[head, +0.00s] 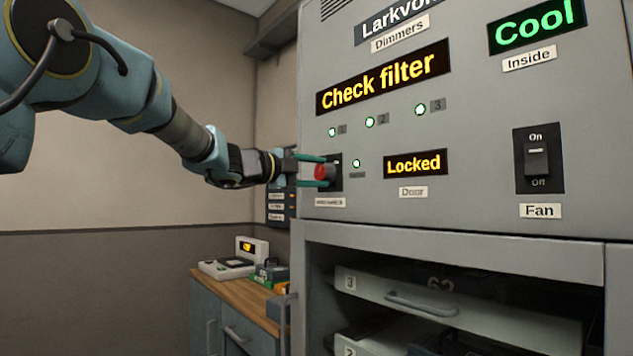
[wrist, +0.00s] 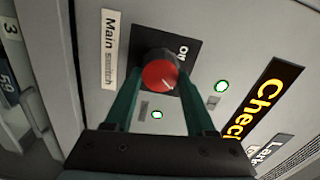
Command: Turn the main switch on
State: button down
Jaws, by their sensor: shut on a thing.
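The main switch is a red round knob (head: 322,173) on a black plate at the lower left of the grey dimmer cabinet's front. In the wrist view the knob (wrist: 160,75) sits between my two green fingers, beside a "Main switch" label (wrist: 109,50). My gripper (head: 321,171) reaches in from the left and is shut on the knob, one finger on each side. It also shows in the wrist view (wrist: 159,78).
The cabinet shows "Check filter" (head: 383,79), "Locked" (head: 414,164) and "Cool" (head: 536,26) displays, and several lit green lamps. A fan rocker switch (head: 537,160) is at the right. Below is an open bay with numbered drawers (head: 420,302). A wooden counter (head: 236,285) holds small devices.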

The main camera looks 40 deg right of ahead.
jog(key=shift+f+m+b, duration=0.15)
jog(key=shift+m+b, duration=0.25)
jog(key=shift+m, duration=0.2)
jog(key=shift+c, duration=1.2)
grip_release()
jog(key=a+b, duration=0.2)
jog(key=a, duration=0.8)
jog(key=shift+w+a, duration=0.25)
jog(key=shift+a, duration=0.15)
jog(key=shift+w, duration=0.1)
